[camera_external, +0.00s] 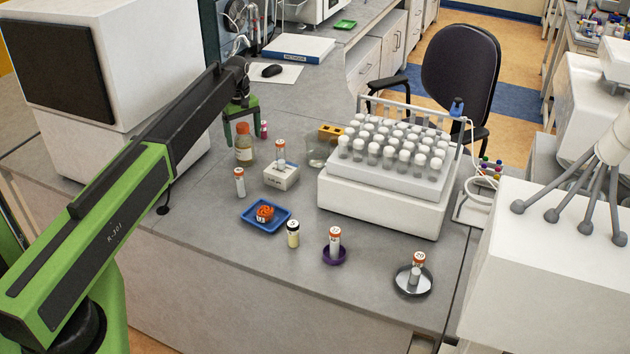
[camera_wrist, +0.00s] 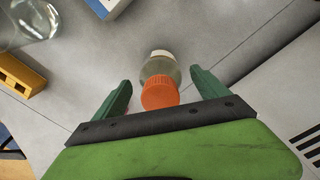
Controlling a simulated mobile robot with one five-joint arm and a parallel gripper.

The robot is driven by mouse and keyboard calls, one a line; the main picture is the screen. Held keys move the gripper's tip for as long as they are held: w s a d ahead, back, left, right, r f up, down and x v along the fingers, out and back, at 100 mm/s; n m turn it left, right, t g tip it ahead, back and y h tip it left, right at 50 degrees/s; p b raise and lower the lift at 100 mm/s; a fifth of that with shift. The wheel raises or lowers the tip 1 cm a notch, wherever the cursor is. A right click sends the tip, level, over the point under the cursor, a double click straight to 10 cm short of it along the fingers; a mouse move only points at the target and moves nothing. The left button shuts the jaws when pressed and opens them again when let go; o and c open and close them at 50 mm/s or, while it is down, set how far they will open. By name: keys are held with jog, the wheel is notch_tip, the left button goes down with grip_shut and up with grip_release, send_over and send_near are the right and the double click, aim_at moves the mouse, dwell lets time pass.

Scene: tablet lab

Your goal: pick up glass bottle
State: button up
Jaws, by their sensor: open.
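The glass bottle (camera_external: 244,154) has an orange cap and stands upright on the grey bench, below and in front of my gripper (camera_external: 241,132) in the external view. In the wrist view the bottle (camera_wrist: 161,71) appears between the two green fingers of my gripper (camera_wrist: 160,80), its orange cap nearest the palm. The fingers are open, with a visible gap on each side of the bottle. The lower part of the bottle is partly hidden by its cap in the wrist view.
A clear beaker (camera_external: 317,150) and a yellow block (camera_external: 331,132) stand right of the bottle. A white box (camera_external: 282,176) with a vial, another vial (camera_external: 239,182) and a blue tray (camera_external: 249,221) are nearer the front. A large vial rack (camera_external: 380,208) stands further right.

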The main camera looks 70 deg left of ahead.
jog(key=shift+f, duration=0.2)
grip_shut()
dwell(0.5)
